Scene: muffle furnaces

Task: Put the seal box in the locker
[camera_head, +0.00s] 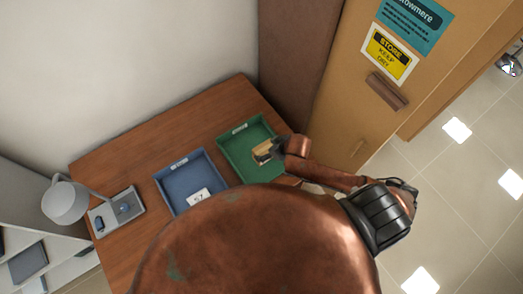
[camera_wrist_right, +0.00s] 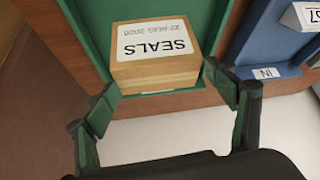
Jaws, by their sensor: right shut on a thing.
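The seal box (camera_head: 263,151) is a small tan box with a white label reading SEALS (camera_wrist_right: 155,50). It shows inside the outline of the green tray (camera_head: 236,166); whether it rests on the tray floor or is held just above it I cannot tell. My right gripper (camera_wrist_right: 162,84) is shut on the box, with one finger at each side of its near end. In the head view this gripper (camera_head: 276,150) is small and partly hidden by its own arm. The tan locker (camera_head: 345,110) stands to the right, its front carrying signs and a brown handle (camera_head: 387,92). My left gripper is out of view.
A blue tray (camera_head: 173,186) holding a white labelled item (camera_head: 200,199) stands left of the green tray on the wooden table (camera_head: 130,152). A grey device (camera_head: 118,212) and a white lamp (camera_head: 65,202) are further left. Tiled floor is clear at right.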

